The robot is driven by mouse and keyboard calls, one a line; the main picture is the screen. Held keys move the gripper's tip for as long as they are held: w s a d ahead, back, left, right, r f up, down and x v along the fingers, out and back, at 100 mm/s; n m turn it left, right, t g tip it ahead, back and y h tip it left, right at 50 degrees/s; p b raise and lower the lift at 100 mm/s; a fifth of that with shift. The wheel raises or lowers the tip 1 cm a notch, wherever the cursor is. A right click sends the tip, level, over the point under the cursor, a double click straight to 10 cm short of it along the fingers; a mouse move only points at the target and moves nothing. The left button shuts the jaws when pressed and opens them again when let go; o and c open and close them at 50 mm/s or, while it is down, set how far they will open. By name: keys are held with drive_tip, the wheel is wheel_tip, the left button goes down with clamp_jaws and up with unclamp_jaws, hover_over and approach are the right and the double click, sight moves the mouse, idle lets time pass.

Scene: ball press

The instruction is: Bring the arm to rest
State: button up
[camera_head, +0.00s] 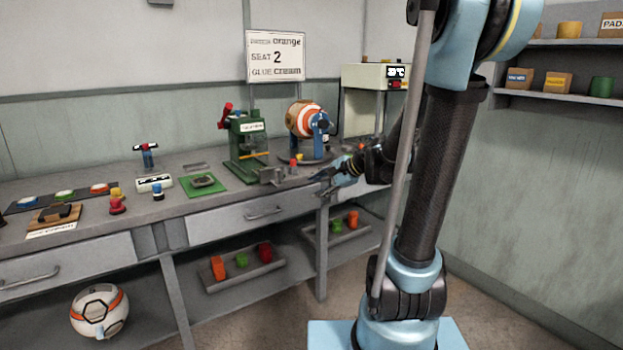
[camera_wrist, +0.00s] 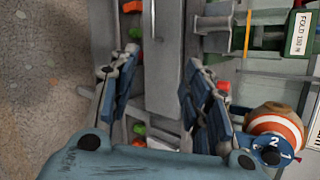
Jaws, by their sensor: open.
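My gripper (camera_head: 328,181) is at the bench's front edge, below and in front of the ball in its blue holder. In the wrist view my gripper (camera_wrist: 155,85) has its two fingers wide apart, with nothing between them but the bench front and drawer behind. My arm reaches in from the right, its lower links bent toward the bench. The orange, white and tan ball (camera_head: 304,119) sits in a blue numbered holder (camera_head: 321,128) on the bench; the ball also shows at the lower right of the wrist view (camera_wrist: 275,125).
The green press (camera_head: 247,143) stands left of the ball. A grey bench (camera_head: 150,207) has drawers and a lower shelf with trays (camera_head: 240,278) of coloured pieces. A white and orange ball (camera_head: 99,311) lies underneath. Wall shelves (camera_head: 560,97) hold boxes at right. Floor room shows between bench and base.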

drive_tip(key=s+d+f+n+g+h, duration=0.1)
drive_tip(key=s+d+f+n+h, duration=0.2)
drive_tip(key=s, duration=0.5)
drive_tip(key=s+d+f+n+g+h, duration=0.1)
drive_tip(key=s+d+f+n+h, duration=0.2)
drive_tip(key=s+d+n, duration=0.2)
drive_tip(key=s+d+f+n+g+h, duration=0.2)
drive_tip(key=s+d, duration=0.6)
drive_tip(key=s, duration=0.5)
drive_tip(key=shift+d+f+n+h, duration=0.2)
drive_tip(key=shift+f+n+h, duration=0.3)
drive_tip(key=shift+f+n, duration=0.5)
drive_tip(key=shift+s+r, duration=0.1)
drive_tip(key=shift+r, duration=0.1)
